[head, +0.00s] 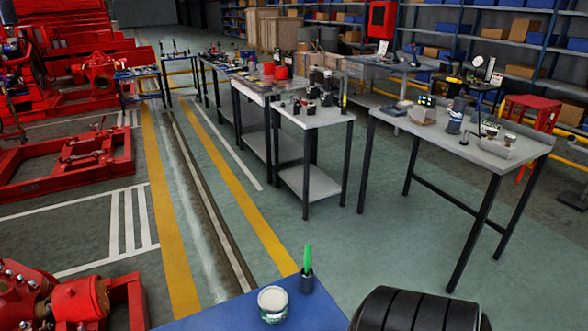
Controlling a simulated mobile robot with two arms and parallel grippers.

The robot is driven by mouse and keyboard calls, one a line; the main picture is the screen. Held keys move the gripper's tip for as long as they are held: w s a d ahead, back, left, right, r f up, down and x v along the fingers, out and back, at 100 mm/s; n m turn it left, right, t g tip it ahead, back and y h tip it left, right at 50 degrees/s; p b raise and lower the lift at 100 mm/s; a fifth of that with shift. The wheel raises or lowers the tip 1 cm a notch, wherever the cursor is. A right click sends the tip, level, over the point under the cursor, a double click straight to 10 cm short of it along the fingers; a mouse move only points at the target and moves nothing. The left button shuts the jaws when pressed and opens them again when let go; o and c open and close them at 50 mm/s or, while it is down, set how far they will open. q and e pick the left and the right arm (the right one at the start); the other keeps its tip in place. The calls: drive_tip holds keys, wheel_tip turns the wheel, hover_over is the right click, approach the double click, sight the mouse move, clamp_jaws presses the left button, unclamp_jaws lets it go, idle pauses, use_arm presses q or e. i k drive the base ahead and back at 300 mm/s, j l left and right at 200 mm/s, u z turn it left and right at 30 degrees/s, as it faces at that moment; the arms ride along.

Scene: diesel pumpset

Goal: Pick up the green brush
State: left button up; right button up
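The green brush (308,259) stands upright at the bottom centre of the head view. Its lower end is hidden inside a small dark cup (307,282). The cup stands on a blue surface (238,315) near its far right corner. An open tin (273,304) with a whitish top stands just left of the cup, nearer to me. Neither of my grippers is in view.
A dark ribbed rounded shape fills the bottom right, close to the blue surface. A red machine (75,303) stands at the lower left. Grey workbenches (317,117) with tools stand farther back. The floor beyond the blue surface is clear.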

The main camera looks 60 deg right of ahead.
sight(307, 254)
drive_tip(key=z, duration=1.85)
